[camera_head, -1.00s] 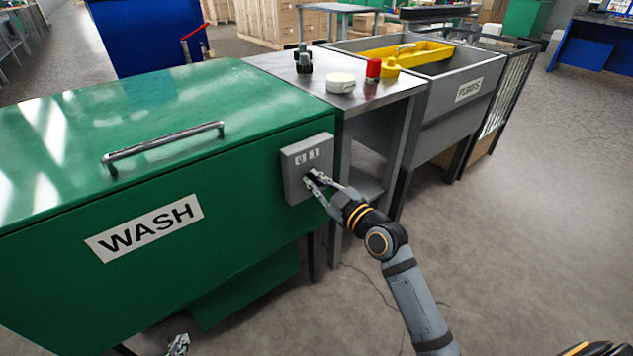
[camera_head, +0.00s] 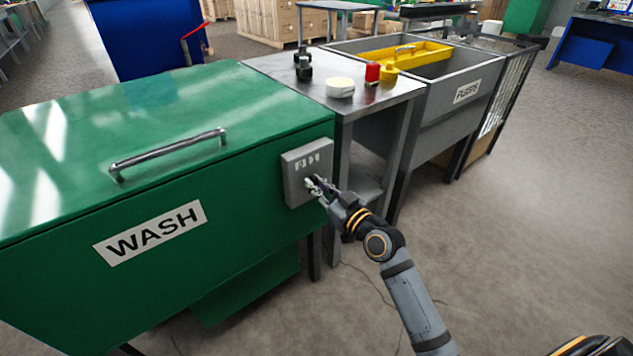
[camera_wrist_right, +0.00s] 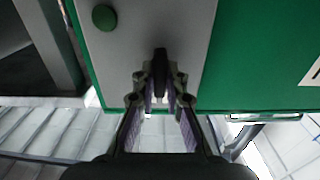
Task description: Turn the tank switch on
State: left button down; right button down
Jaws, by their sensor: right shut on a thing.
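The green tank (camera_head: 60,230) marked WASH stands at the left with a grey switch box (camera_head: 296,160) on its front right corner. In the right wrist view the box face (camera_wrist_right: 135,50) carries a dark switch lever (camera_wrist_right: 160,62) and a round green button (camera_wrist_right: 104,17). My right gripper (camera_head: 316,184) is at the box, its fingers shut on the switch lever; it also shows in the right wrist view (camera_wrist_right: 160,92). The lever stands along the picture's vertical there. The fingers hide most of it in the head view. My left gripper is out of view.
A metal table (camera_head: 385,98) right of the tank holds a white round tin (camera_head: 340,88), a red item (camera_head: 372,74) and dark knobbed pieces (camera_head: 304,66). A grey sink (camera_head: 440,110) with a yellow tray (camera_head: 415,55) stands beyond. Floor at the right is clear.

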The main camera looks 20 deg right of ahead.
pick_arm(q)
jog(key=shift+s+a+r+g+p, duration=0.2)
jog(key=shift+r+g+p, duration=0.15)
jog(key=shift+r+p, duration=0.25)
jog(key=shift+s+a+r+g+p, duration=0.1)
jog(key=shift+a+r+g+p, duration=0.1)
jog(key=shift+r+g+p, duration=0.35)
pick_arm(e)
jog(key=m, duration=0.5)
jog(key=shift+d+m, duration=0.1)
jog(key=shift+m, duration=0.2)
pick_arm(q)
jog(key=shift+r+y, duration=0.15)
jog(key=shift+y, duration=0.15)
pick_arm(e)
jog(key=shift+f, duration=0.1)
jog(key=c, duration=1.4)
grip_release()
jog(key=v, duration=0.7)
jog(key=shift+s, duration=0.25)
